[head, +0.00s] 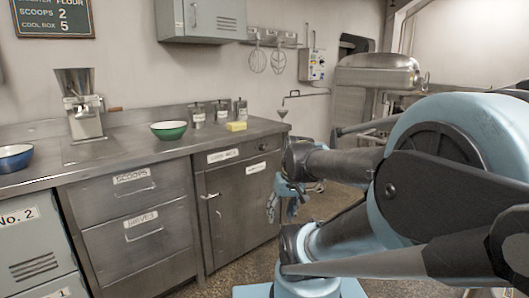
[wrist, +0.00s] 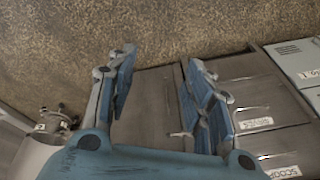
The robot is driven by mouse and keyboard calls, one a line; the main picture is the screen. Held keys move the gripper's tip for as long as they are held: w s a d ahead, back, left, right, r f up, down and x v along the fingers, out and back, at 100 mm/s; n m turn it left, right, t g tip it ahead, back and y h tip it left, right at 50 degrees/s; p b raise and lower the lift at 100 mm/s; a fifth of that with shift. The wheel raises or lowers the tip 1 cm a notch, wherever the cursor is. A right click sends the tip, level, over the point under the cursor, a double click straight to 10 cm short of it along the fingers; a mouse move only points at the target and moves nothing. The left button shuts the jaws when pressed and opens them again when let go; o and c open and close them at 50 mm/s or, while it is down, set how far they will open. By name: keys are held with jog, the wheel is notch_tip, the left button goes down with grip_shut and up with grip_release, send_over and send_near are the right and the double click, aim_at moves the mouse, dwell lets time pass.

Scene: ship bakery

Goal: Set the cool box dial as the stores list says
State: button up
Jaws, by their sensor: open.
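The stores list is a dark green board (head: 53,18), cut off at the top left of the head view; it reads "SCOOPS 2" and "COOL BOX 5", with a flour line cut off above. I cannot pick out a cool box dial for certain. A small round detail (head: 263,147) shows at the top right of the labelled steel cupboard (head: 240,200), too small to read. My gripper (head: 283,208) hangs open and empty, right of this cupboard. In the wrist view its blue fingers (wrist: 160,70) are spread, with cupboard fronts and floor beyond.
A green bowl (head: 169,131), a blue bowl (head: 14,157), a steel grinder (head: 80,105), canisters (head: 220,110) and a yellow block (head: 236,126) stand on the counter. A wall control box (head: 312,65) hangs at the back. Floor (head: 240,262) before the cupboards looks clear.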

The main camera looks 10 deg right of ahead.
aim_at(264, 148)
jog(key=w+a+r+n+t+y, duration=0.1)
jog(key=w+r+n+t+y, duration=0.2)
jog(key=w, duration=1.2)
jog(key=w+a+r+n+t+y, duration=0.1)
jog(key=w+r+t+y, duration=0.2)
jog(key=w, duration=1.3)
jog(key=w+d+f+n+t+y, duration=0.1)
jog(key=w+d+f+t, duration=0.2)
jog(key=w+d, duration=0.6)
jog(key=w+d+f+t+y, duration=0.1)
jog(key=w+d+f+t, duration=0.2)
jog(key=w+d, duration=0.55)
jog(key=x, duration=0.7)
jog(key=r+x, duration=0.1)
jog(key=x, duration=1.3)
jog(key=shift+s+a+r, duration=0.2)
jog(key=shift+a+r, duration=0.05)
jog(key=shift+a, duration=0.1)
jog(key=c, duration=1)
